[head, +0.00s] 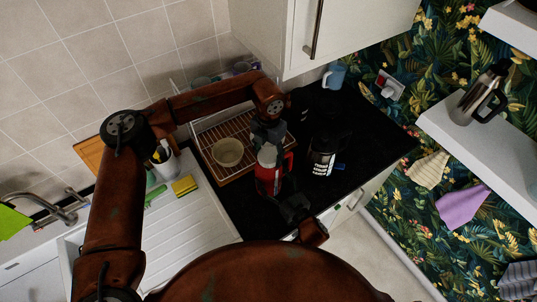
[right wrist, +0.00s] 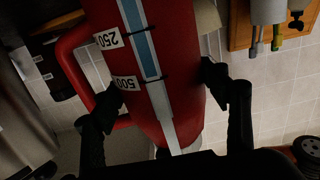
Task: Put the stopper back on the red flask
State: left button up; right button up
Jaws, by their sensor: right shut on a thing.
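The red flask (head: 268,180) is upright over the black counter, with a pale grey-white top (head: 267,155). In the right wrist view the red flask (right wrist: 180,50) fills the middle, showing a red handle, a blue strip and number labels. My right gripper (right wrist: 163,85) has its fingers on both sides of the flask body and is shut on it; it also shows in the head view (head: 294,207). My left gripper (head: 268,133) points down directly over the pale top. I cannot tell whether that top is the stopper, or whether the left fingers hold it.
A black flask (head: 322,158) with a white label stands close on the right. A bowl (head: 228,152) sits on the wire rack (head: 206,139) to the left. A blue jug (head: 334,76) stands at the back.

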pick_arm(q)
jog(key=c, duration=0.7)
pick_arm(e)
jog(key=shift+f, duration=0.1)
pick_arm(q)
jog(key=shift+o, duration=0.2)
jog(key=o, duration=1.3)
jog(key=shift+o, duration=0.2)
notch_tip(320, 180, up, 12)
pick_arm(e)
jog(key=o, duration=2.4)
